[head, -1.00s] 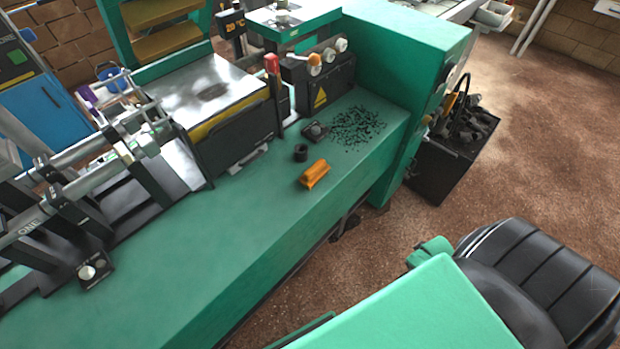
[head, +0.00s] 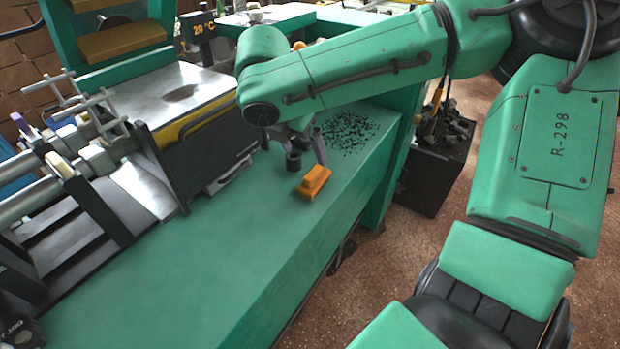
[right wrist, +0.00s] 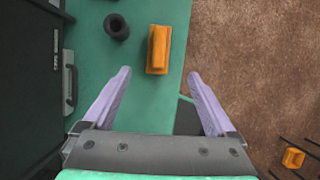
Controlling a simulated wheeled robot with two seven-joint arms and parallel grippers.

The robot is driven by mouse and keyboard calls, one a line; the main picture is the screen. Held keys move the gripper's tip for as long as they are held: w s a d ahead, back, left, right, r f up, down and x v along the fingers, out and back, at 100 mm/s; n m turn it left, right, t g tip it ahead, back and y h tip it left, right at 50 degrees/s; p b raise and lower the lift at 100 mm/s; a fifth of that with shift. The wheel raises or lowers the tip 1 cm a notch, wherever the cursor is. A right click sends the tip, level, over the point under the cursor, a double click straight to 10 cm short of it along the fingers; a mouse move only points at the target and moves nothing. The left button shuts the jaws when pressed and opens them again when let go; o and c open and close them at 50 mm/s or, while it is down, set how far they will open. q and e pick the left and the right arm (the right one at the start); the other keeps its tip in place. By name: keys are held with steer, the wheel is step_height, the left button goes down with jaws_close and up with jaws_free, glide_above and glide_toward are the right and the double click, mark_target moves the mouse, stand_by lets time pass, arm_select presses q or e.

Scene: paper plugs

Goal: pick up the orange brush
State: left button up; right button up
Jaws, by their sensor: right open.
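The orange brush (head: 313,181) lies on the green bench top, near its front edge. It also shows in the right wrist view (right wrist: 158,48), upper middle. My right gripper (head: 297,152) is open and empty, above the bench just behind the brush in the head view. In the right wrist view its two pale purple fingers (right wrist: 158,74) are spread apart, with the brush beyond the tips and between their lines. I cannot tell the exact height of the fingers above the bench. My left gripper is not in view.
A small black ring (head: 293,161) stands beside the brush. Dark shavings (head: 350,133) lie scattered behind it. A dark machine block (head: 205,150) stands to the left. A black bin (head: 432,170) is on the floor to the right. The bench front is clear.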

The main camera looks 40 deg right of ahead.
mark_target(312, 172)
steer(key=b+x, duration=0.2)
steer(key=x, duration=1)
steer(key=shift+w+f, duration=0.2)
steer(key=shift+r, duration=0.1)
jaws_close()
